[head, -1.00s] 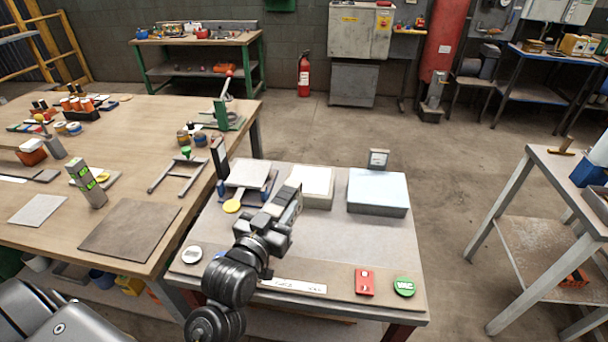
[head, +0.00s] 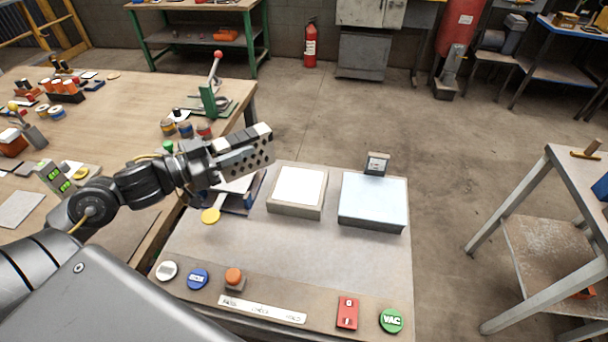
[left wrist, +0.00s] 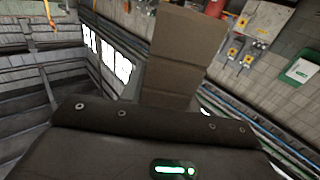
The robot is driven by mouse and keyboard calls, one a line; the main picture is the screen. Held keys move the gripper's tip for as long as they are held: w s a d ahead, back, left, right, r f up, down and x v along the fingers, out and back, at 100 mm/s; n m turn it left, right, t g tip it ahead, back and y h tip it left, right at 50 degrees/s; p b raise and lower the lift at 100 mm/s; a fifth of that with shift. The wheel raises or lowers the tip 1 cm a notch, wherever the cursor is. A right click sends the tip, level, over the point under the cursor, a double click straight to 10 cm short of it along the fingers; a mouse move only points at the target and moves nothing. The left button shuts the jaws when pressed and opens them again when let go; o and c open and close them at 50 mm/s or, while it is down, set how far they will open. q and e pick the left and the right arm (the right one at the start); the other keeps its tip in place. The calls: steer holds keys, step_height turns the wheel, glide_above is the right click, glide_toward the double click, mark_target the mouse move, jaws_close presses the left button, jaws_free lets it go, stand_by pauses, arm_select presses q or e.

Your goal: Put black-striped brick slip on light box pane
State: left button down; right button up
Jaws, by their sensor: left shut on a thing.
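My left gripper (head: 208,160) is shut on the black-striped brick slip (head: 248,160), a pale piece with rows of dark holes on its near face and black and light bands along its top. It is held raised, above the back left of the small table. In the left wrist view the held piece (left wrist: 185,55) is a grey-brown slab standing out past the gripper body. A low beige box with a bright white pane (head: 299,187) is right of and below the slip. A pale blue-topped box (head: 374,198) is farther right. The frames do not settle which is the light box. Both tops are bare.
A small display (head: 377,163) stands behind the blue-topped box. A yellow disc (head: 210,216) lies near a stand partly hidden by my arm. Along the front are an orange knob (head: 234,277), a red switch (head: 347,313) and a green VAC button (head: 391,320). The table's middle is clear.

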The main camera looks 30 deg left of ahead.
mark_target(268, 147)
arm_select(q)
steer(key=shift+s, duration=0.15)
steer(key=w+d+f, duration=0.1)
steer(key=w, duration=0.1)
steer(key=w+d+f, duration=0.1)
steer(key=w, duration=0.1)
steer(key=w+d+f, duration=0.1)
steer(key=w, duration=0.1)
steer(key=shift+w+d+p, duration=0.15)
steer(key=shift+d+p, duration=0.2)
steer(key=w+d+f, duration=0.1)
steer(key=f, duration=0.2)
steer(key=w+d+f, duration=0.1)
steer(key=w+f, duration=0.1)
steer(key=f, duration=0.1)
steer(key=w+d+f, duration=0.1)
steer(key=f, duration=0.2)
steer(key=shift+w+d+p, duration=0.2)
steer(key=shift+w+p, duration=0.1)
steer(key=shift+w, duration=0.1)
steer(key=shift+f, duration=0.45)
arm_select(e)
steer(key=shift+s+d+r, duration=0.35)
steer(key=shift+s+r, duration=0.1)
steer(key=shift+r, duration=0.25)
arm_select(q)
steer(key=c, duration=1)
jaws_free()
steer(key=shift+f, duration=0.1)
steer(key=shift+c, duration=0.2)
